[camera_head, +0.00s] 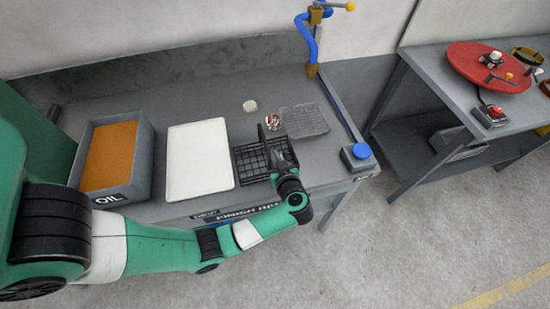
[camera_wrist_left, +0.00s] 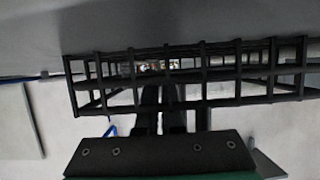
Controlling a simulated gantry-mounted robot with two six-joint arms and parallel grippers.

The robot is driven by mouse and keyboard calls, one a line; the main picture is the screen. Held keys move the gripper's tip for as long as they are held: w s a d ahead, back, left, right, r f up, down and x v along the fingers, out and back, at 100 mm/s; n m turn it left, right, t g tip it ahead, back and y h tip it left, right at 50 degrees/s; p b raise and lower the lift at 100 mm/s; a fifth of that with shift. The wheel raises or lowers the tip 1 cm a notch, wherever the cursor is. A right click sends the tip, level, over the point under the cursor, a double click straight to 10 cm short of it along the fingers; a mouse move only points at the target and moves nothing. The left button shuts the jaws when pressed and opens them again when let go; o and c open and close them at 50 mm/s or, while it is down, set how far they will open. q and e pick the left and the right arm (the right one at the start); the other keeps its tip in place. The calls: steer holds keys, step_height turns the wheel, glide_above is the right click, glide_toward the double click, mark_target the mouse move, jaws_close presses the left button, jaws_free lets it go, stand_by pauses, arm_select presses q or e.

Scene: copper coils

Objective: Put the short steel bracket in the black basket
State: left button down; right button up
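The black wire basket (camera_head: 247,168) sits on the grey bench, right of the white tray. My left gripper (camera_head: 271,132) is over the basket's right side, its arm reaching in from the front. In the left wrist view the basket (camera_wrist_left: 235,75) spans the upper middle as a dark grid, and my left gripper's dark fingers (camera_wrist_left: 160,100) lie close together behind or among its bars. Whether anything is between the fingers is hidden. I cannot make out the short steel bracket in either view. My right gripper is not in view.
A grey OIL bin (camera_head: 143,165) and the white tray (camera_head: 200,158) stand left of the basket. A red-and-white item (camera_head: 273,121), a grey mesh mat (camera_head: 304,120) and a pale round thing (camera_head: 250,106) lie behind. A blue clamp (camera_head: 308,45) rises at the back.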

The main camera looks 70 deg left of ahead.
arm_select(q)
steer(key=shift+f, duration=0.2)
steer(key=c, duration=1.1)
jaws_free()
steer(key=shift+f, duration=0.1)
steer(key=shift+o, duration=0.2)
steer(key=shift+r, duration=0.2)
steer(key=p+v, duration=0.4)
steer(key=v, duration=0.7)
steer(key=shift+d+r, duration=0.15)
steer(key=shift+r, duration=0.15)
steer(key=shift+d, duration=0.35)
